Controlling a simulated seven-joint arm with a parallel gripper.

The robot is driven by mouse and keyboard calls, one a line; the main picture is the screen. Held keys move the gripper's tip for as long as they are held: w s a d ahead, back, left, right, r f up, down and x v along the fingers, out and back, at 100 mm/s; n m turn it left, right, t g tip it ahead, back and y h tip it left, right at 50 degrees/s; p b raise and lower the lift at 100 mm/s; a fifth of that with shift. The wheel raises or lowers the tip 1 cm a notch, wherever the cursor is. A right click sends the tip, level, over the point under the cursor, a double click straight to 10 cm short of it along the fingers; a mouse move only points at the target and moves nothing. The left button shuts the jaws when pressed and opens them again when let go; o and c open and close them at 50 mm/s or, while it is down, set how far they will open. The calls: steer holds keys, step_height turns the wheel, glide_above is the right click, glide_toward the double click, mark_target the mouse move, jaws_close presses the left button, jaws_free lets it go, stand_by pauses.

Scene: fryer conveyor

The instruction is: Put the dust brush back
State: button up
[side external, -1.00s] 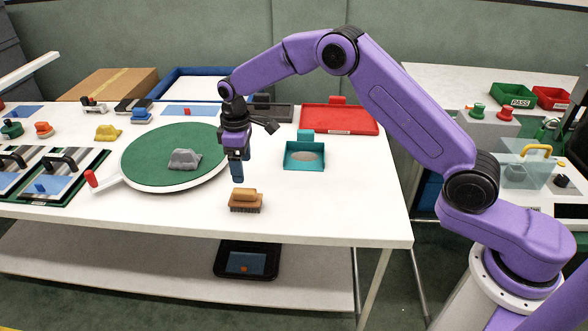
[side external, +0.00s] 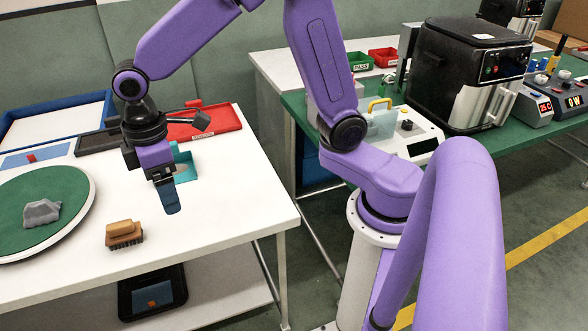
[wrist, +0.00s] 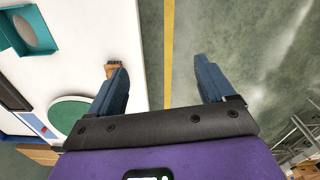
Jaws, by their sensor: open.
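The dust brush (side external: 124,233), with an orange-brown handle and dark bristles, rests bristles down near the front edge of the white table (side external: 230,215). In the wrist view the brush (wrist: 110,68) is partly hidden by the left finger. My gripper (side external: 171,207) hangs above the table, right of the brush and apart from it. In the wrist view my gripper (wrist: 160,63) has its two blue fingers wide apart with nothing between them. A teal open tray (side external: 186,165) stands behind my gripper and is partly hidden by it.
A green round turntable (side external: 45,190) with a grey block (side external: 41,213) is at left. A red tray (side external: 212,120) and a blue-rimmed tray (side external: 60,122) lie at the back. A lower shelf holds a black tray (side external: 178,290). The table front between brush and right edge is clear.

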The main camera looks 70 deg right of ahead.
steer(key=s+d+n, duration=0.1)
steer(key=s+d, duration=0.5)
steer(key=s, duration=0.5)
steer(key=s+d, duration=0.6)
steer(key=s, duration=0.4)
steer(key=shift+s+d+r+n, duration=0.15)
steer(key=shift+s+d+n, duration=0.2)
steer(key=shift+n, duration=0.05)
